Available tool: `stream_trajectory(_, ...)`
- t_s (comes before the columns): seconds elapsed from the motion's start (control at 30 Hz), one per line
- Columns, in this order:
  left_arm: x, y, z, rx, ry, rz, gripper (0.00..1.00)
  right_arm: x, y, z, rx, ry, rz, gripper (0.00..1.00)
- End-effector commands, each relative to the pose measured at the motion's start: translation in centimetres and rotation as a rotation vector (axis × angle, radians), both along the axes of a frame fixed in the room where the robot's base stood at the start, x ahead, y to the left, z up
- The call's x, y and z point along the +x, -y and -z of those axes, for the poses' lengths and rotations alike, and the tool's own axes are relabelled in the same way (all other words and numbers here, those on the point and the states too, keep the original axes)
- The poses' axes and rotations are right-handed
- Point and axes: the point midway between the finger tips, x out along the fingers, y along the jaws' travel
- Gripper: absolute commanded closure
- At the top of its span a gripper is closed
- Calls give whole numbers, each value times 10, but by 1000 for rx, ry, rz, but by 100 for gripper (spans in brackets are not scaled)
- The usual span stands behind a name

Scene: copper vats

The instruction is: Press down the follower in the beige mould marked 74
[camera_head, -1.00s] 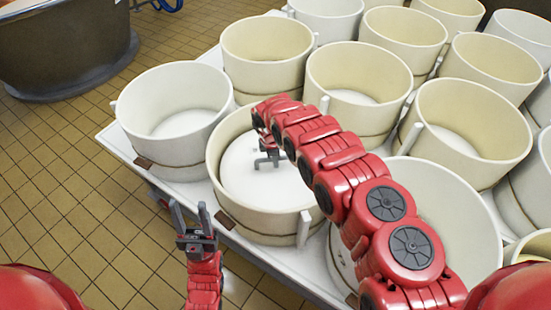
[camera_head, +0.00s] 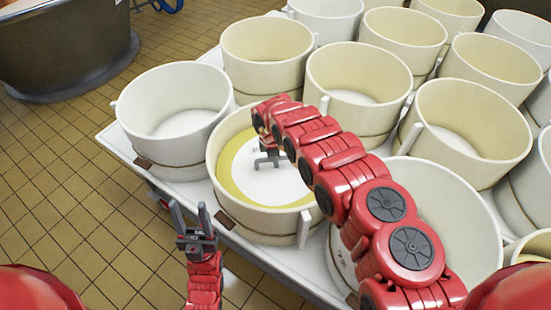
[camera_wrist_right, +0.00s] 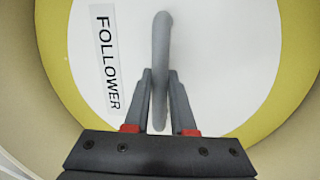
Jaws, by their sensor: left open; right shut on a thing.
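The beige mould (camera_head: 262,222) stands at the front of the white table, and I cannot read a number on it. Inside lies the follower (camera_head: 288,186), a white disc with a grey handle, ringed by a yellow band (camera_head: 232,188). In the right wrist view the follower (camera_wrist_right: 215,60) bears a label reading FOLLOWER. My right gripper (camera_head: 266,146) reaches into the mould and is shut on the grey handle (camera_wrist_right: 161,45). My left gripper (camera_head: 189,208) is open and empty, left of the mould and in front of the table edge.
A white mould (camera_head: 172,150) stands close on the left, and a large one (camera_head: 455,205) on the right, partly behind my right arm. Several beige and white moulds crowd the table (camera_head: 125,145) behind. A dark vat (camera_head: 60,45) stands at upper left. Tiled floor at left is clear.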

Motion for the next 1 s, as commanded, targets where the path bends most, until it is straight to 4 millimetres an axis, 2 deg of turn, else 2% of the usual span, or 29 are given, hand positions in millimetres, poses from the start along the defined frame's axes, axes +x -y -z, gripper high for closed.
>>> stream_trajectory(0.03,0,0,1,0,0,0,50,-5,0,5,-2,-12,2,100)
stream_trajectory(0.9,0,0,1,0,0,0,50,-6,1,3,-3,-18,3,100)
stream_trajectory(0.93,0,0,1,0,0,0,50,-6,1,3,-3,-18,3,71)
stream_trajectory(1.0,0,0,1,0,0,0,50,-6,1,3,-3,-16,3,59)
